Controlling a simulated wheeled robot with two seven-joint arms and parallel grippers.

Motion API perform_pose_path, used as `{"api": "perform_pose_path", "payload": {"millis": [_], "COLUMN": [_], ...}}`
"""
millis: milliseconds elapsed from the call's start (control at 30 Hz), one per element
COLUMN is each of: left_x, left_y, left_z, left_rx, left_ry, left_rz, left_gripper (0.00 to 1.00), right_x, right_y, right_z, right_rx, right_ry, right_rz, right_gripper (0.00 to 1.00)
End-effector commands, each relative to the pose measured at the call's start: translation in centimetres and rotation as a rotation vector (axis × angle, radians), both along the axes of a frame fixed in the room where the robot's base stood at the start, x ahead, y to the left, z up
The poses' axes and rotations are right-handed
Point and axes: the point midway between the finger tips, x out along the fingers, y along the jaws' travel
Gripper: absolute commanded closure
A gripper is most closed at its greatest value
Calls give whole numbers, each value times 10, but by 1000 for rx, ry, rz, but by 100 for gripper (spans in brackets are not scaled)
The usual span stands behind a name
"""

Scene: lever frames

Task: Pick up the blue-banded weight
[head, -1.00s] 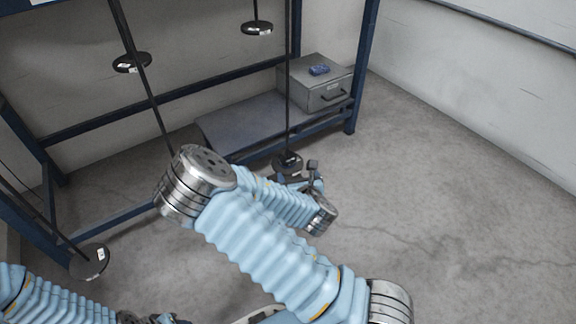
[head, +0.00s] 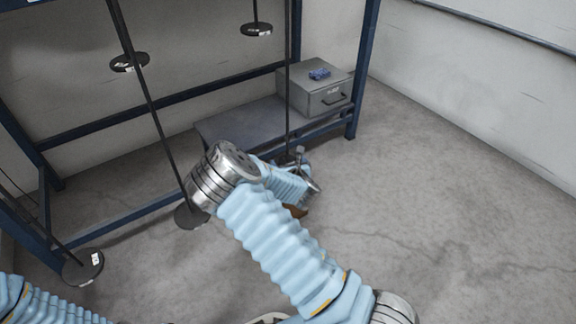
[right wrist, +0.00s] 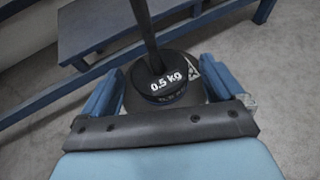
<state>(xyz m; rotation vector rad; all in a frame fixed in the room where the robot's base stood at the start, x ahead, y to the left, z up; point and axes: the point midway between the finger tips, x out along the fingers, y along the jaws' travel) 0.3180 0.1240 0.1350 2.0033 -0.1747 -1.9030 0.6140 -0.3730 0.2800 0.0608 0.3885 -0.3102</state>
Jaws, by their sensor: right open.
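In the right wrist view a dark round weight (right wrist: 166,80) marked "0.5 kg" hangs on a dark rod. My right gripper (right wrist: 158,86) is open, with a blue finger on each side of this weight; I cannot tell whether they touch it. In the head view my right gripper (head: 299,163) is at the lower end of a rod (head: 287,110), partly behind my own arm, and the weight there is mostly hidden. My left gripper is out of view; only its arm shows at the lower left.
Other dark disc weights hang on rods: upper middle (head: 256,29), upper left (head: 129,62), behind my right elbow (head: 190,216) and lower left (head: 83,267). A blue frame (head: 365,60) carries a low shelf (head: 240,122) with a grey box (head: 315,95). A small blue item (head: 319,74) lies on the box. The floor at right is clear.

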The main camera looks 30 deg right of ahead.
Motion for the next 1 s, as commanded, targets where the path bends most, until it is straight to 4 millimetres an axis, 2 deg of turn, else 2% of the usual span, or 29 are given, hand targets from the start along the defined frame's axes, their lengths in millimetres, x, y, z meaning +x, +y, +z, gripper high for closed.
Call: {"api": "perform_pose_path", "payload": {"millis": [100,133,567,867,1000], "left_x": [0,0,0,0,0], "left_y": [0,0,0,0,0], "left_z": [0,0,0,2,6], "left_rx": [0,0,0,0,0], "left_ry": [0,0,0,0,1], "left_rz": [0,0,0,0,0], "left_gripper": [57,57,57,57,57], "right_x": [0,0,-1,0,0], "right_y": [0,0,0,0,1], "right_z": [0,0,0,4,14], "right_rx": [0,0,1,0,2], "right_ry": [0,0,1,-2,-3], "right_rz": [0,0,0,0,0], "right_gripper": [5,8,74,76,76]}}
